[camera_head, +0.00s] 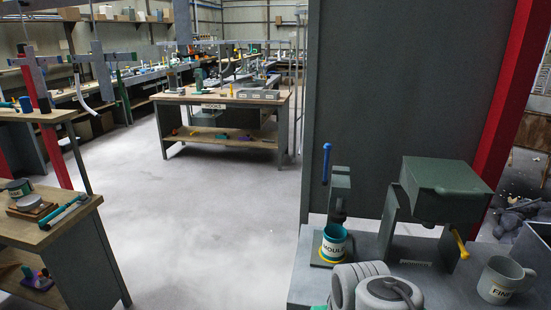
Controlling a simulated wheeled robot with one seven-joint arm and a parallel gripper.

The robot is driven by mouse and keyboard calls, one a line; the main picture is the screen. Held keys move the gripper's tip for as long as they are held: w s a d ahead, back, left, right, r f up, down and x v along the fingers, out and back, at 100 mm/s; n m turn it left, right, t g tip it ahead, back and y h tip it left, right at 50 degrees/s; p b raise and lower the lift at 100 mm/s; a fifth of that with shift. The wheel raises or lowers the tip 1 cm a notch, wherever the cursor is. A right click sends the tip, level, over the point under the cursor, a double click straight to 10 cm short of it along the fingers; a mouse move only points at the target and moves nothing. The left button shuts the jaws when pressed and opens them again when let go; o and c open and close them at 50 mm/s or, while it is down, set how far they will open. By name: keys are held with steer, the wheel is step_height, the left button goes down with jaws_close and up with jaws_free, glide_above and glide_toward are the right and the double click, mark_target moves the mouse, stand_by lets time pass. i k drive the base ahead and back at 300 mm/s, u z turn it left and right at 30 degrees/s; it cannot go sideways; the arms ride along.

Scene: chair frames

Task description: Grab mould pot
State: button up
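The mould pot (335,244) is a small round pot with a teal rim and a pale label reading "MOULD". It stands upright at the lower right, with a yellow ring around its foot, on the base of a small green-grey press (340,183) with a blue handle. The press stands on a grey bench (385,243). The front and rim of the pot are visible. My gripper is not in view, so its opening and its place relative to the pot do not show.
Pale rounded shapes (362,284) at the bottom edge, possibly my arm, are close in front of the pot. A larger green machine (445,184) with a yellow handle and a grey pot labelled "FIN…" (503,281) stand to the right. A dark panel (405,90) rises behind. Open floor (220,220) lies left.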

mark_target(335, 235)
steer(key=u, duration=0.05)
steer(key=k, duration=0.5)
steer(key=z, duration=0.95)
steer(key=i, duration=1)
steer(key=u, duration=3.05)
